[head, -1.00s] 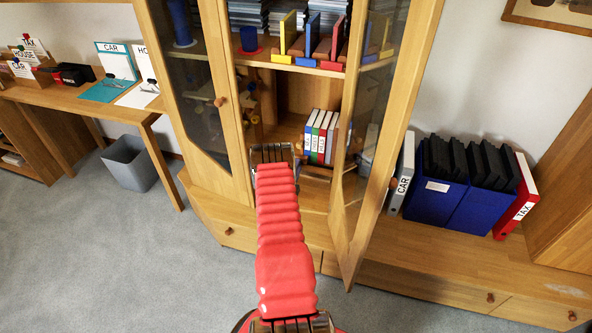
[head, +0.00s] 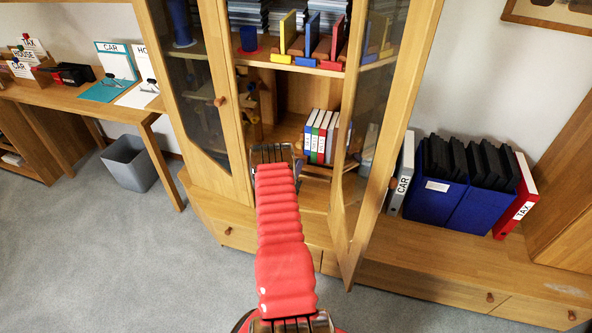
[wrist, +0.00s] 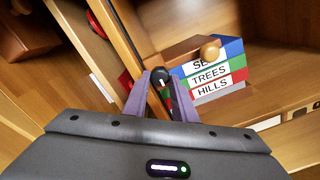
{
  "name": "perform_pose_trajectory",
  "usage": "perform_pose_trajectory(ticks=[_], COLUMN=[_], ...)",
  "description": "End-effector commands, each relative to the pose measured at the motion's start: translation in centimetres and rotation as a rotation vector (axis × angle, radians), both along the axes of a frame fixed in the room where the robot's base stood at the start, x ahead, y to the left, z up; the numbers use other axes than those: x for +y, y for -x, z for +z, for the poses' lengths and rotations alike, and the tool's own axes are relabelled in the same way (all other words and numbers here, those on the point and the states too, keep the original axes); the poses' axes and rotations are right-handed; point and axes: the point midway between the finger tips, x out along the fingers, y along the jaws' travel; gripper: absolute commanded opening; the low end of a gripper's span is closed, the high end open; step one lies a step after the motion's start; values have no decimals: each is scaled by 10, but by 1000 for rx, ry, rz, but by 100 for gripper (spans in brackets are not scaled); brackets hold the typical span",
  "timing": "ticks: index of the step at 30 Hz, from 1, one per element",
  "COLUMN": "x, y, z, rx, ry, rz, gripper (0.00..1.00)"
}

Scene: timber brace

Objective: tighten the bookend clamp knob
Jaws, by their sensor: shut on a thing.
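A small knob with a black top (wrist: 160,77) sits between the two purple fingers of my gripper (wrist: 159,92) in the wrist view. The fingers are shut on its sides. Some red shows just below the black top. Just beyond it stand several binders or books (wrist: 212,72) with labels such as TREES and HILLS. The same row shows on the cabinet's lower shelf in the head view (head: 320,137). In the head view my red arm hides the fingertips and the knob.
The right glass door (head: 366,150) of the cabinet stands open beside my arm; the left one (head: 195,90) is at my arm's other side. A round wooden knob (wrist: 210,51) is close to the fingers. Bookends (head: 310,45) stand on the shelf above.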

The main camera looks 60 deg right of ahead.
Motion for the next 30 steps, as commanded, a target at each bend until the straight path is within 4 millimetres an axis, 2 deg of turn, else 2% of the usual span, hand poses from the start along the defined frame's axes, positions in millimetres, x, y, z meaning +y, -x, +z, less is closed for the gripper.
perform_pose_trajectory(ticks=[13,14,15,22,30], x=[1,1,1,1,2], y=[3,3,3,1,0], z=[-5,-5,-5,-3,-2], rx=[-13,-12,-12,-13,-13], ry=[-14,-14,-14,-8,-6], rz=[-3,-3,-3,-1,0], gripper=[2,25,28,43,43])
